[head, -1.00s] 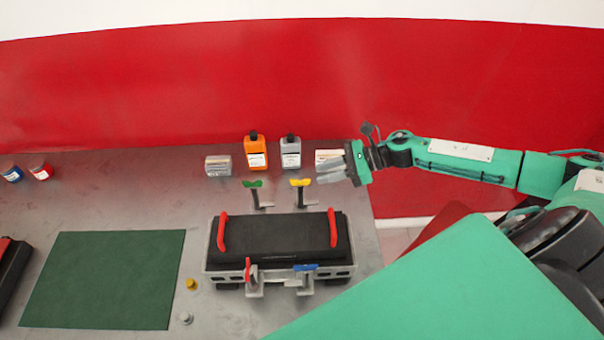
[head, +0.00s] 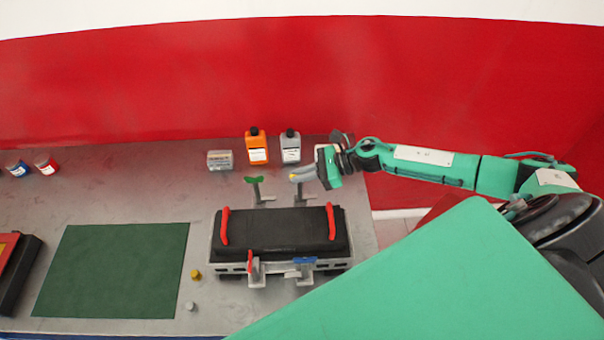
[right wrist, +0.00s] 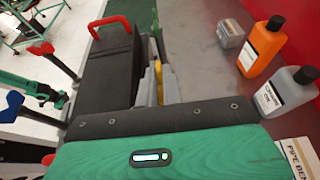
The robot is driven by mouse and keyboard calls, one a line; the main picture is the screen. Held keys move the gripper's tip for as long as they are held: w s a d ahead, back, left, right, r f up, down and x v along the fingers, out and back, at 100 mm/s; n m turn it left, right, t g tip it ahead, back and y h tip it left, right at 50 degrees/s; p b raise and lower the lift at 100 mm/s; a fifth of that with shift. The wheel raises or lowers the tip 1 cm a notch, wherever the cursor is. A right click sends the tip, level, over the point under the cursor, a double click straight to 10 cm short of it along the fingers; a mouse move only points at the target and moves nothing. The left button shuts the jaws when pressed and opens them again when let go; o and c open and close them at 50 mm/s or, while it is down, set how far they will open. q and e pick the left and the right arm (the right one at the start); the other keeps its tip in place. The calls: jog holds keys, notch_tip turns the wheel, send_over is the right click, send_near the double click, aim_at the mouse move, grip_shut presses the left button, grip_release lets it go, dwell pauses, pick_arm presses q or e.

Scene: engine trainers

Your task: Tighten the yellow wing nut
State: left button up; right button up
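The yellow wing nut (right wrist: 161,80) is mostly hidden behind my right gripper in the head view, where only a yellow bit (head: 293,177) shows. It sits on a post behind the black-topped engine trainer (head: 280,232). My right gripper (head: 298,175) reaches in from the right, with its grey fingers at the nut. In the right wrist view the fingers (right wrist: 160,82) stand on either side of the yellow nut; whether they press on it is unclear. A green wing nut (head: 254,180) stands upright on the post to the left.
An orange bottle (head: 257,148), a grey bottle (head: 290,148) and a small box (head: 220,160) stand behind the posts. Red handles (head: 225,226) rise from the trainer. A green mat (head: 112,270) lies left; the table around it is mostly clear.

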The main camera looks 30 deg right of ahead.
grip_shut()
jog(key=shift+s+r+m+t+h+p, duration=0.1)
jog(key=shift+r+m+t+h+p, duration=0.05)
jog(key=shift+m+t+h+p, duration=0.6)
jog(key=m+t+h+p, duration=0.1)
jog(key=m, duration=0.1)
jog(key=m+t+h+p, duration=0.1)
jog(key=m+t+p, duration=0.1)
jog(key=shift+a+r+h, duration=0.1)
jog(key=shift+r+h, duration=0.1)
jog(key=shift+h, duration=0.15)
jog(key=shift+a+f+m+t+h+p, duration=0.1)
jog(key=shift+m+t+h+p, duration=0.6)
jog(key=shift+m+p, duration=0.1)
jog(key=shift+f+m+t+h, duration=0.15)
jog(key=shift+m+t+h, duration=0.2)
jog(key=shift+m+h, duration=0.7)
jog(key=m+h, duration=0.4)
jog(key=h, duration=0.1)
jog(key=shift+s+a+f+t, duration=0.1)
jog(key=shift+a+t, duration=0.05)
jog(key=shift+t, duration=0.25)
jog(key=shift+m+g+h, duration=0.5)
jog(key=shift+m+h, duration=1.8)
jog(key=shift+h, duration=0.35)
